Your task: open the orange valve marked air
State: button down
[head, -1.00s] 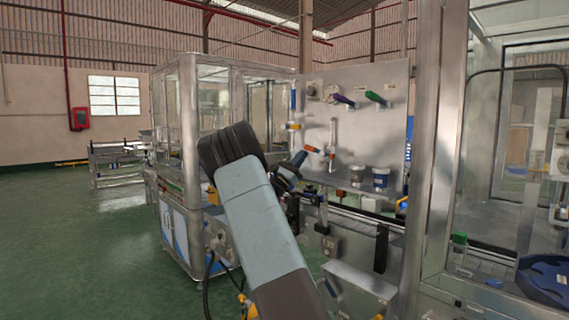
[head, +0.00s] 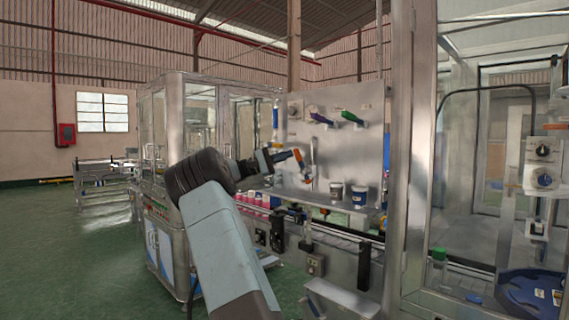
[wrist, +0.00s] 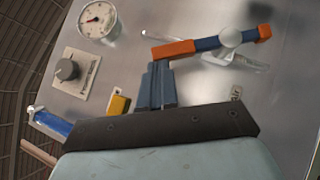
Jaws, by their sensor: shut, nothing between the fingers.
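The orange-and-blue valve lever sits on the grey panel, with its orange near end (head: 298,156) and lower orange end (head: 307,181) visible in the head view. The lever slants down to the right there. In the wrist view the lever (wrist: 207,43) crosses the upper right, with a round pale hub on its blue part. My gripper (head: 284,156) is shut and empty, its blue-grey fingers (wrist: 157,70) just below the lever's left orange end. I cannot tell whether they touch.
A gauge (wrist: 97,20), a black knob (wrist: 67,68) and a yellow part (wrist: 118,105) are nearby on the panel. Purple (head: 321,118) and green (head: 349,116) handles sit above. A metal post (head: 410,160) stands to the right.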

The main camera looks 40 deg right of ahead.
jog(key=s+r+m+y, duration=0.2)
jog(key=m, duration=0.1)
jog(key=shift+d+t+y, duration=0.1)
jog(key=shift+t+y, duration=0.2)
jog(key=shift+s+d+r+m+t+y, duration=0.1)
jog(key=shift+s+r+m+t+y, duration=0.25)
jog(key=shift+s+m+t+y, duration=0.35)
jog(key=shift+s, duration=0.1)
jog(key=v, duration=1)
jog(key=shift+f, duration=0.4)
